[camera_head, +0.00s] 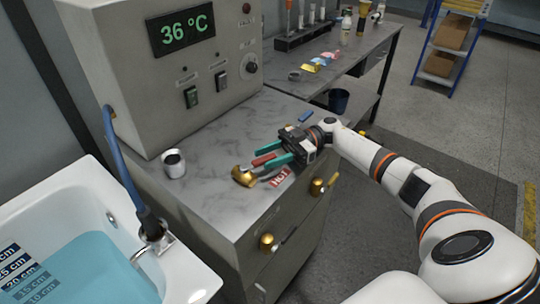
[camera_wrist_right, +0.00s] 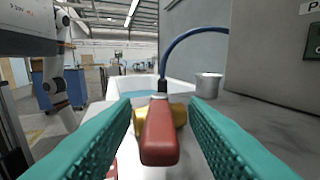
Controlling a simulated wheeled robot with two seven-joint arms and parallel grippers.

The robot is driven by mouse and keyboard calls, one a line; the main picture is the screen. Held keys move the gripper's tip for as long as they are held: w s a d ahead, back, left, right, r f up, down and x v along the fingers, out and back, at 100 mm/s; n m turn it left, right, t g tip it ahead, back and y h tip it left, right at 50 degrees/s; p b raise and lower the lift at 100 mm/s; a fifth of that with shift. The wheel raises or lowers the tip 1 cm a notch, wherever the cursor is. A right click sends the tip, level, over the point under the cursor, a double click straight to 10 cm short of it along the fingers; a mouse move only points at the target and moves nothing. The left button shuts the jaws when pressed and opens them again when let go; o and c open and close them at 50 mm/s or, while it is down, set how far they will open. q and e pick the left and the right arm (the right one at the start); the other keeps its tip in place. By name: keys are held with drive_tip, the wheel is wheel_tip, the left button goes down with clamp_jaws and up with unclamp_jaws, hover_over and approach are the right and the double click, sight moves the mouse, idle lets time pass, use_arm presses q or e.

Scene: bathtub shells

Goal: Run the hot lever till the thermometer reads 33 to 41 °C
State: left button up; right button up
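The thermometer display (camera_head: 183,31) on the grey cabinet reads 36 °C in green digits. The hot lever has a red handle (camera_head: 264,159) on a brass valve (camera_head: 243,177), beside a red HOT label (camera_head: 279,177) on the worktop. My right gripper (camera_head: 274,156) is at the handle, its teal fingers one on each side. In the right wrist view the red handle (camera_wrist_right: 160,135) lies between the open fingers, with a visible gap on both sides. The brass valve (camera_wrist_right: 180,114) is behind it. My left gripper is not in view.
The white bathtub (camera_head: 203,278) holds blue water (camera_head: 95,265) beside a depth scale. A blue hose (camera_head: 122,165) runs to its spout. A metal cup (camera_head: 174,163) stands on the worktop. Two brass knobs (camera_head: 267,242) are on the cabinet front. Small items lie on the bench behind.

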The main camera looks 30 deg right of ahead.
sight(270, 156)
wheel_tip(270, 156, up, 10)
idle(0.6)
